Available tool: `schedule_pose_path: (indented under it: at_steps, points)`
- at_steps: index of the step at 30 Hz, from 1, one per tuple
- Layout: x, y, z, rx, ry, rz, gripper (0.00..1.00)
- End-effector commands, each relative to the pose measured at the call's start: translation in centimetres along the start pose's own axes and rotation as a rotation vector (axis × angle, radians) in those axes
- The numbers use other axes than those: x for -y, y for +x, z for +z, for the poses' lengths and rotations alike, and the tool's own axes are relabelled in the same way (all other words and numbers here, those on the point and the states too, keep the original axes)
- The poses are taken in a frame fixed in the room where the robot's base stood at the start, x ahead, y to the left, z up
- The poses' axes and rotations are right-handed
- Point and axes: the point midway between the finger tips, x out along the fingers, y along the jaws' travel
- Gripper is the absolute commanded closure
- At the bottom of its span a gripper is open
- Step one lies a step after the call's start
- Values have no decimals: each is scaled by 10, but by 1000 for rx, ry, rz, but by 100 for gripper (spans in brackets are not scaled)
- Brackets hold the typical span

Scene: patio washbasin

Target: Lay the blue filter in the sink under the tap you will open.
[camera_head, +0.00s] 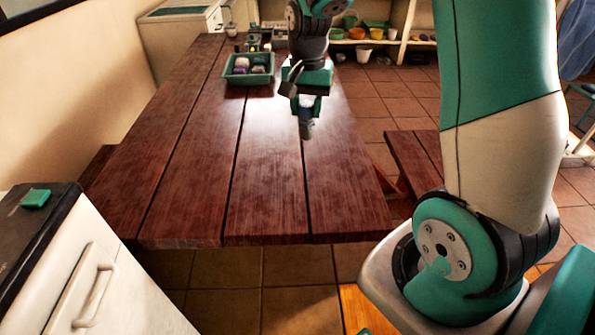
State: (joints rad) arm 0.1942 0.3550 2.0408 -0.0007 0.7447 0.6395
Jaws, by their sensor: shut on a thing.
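My gripper (306,108) hangs over the right part of the wooden table, pointing down. It is shut on a small blue-grey thing (306,131), which looks like the blue filter. The filter is partly hidden by the jaws and is small in the view. It appears held above the tabletop, clear of the tray. No sink or tap shows in this view.
The wooden table (200,150) is mostly bare. A green tray (233,81) with several small items stands at its far end. A white cabinet (115,290) is at the lower left, a bench (415,160) at the right, and shelves with pots (375,42) behind.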

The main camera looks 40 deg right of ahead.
Motion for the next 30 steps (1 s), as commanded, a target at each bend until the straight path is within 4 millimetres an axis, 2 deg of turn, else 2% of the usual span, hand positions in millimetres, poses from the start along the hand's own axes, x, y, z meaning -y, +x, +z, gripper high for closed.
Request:
schedule_pose_path:
  at_steps: [6,12,15,20,27,30]
  points:
    - [-13,62,-6,7,23,6,85]
    - [-14,115,-7,5,25,4,85]
    - [-14,133,-7,4,25,3,85]
    - [-13,146,-7,1,23,1,85]
    - [-12,179,-6,2,21,2,85]
    - [-12,183,-7,0,21,0,85]
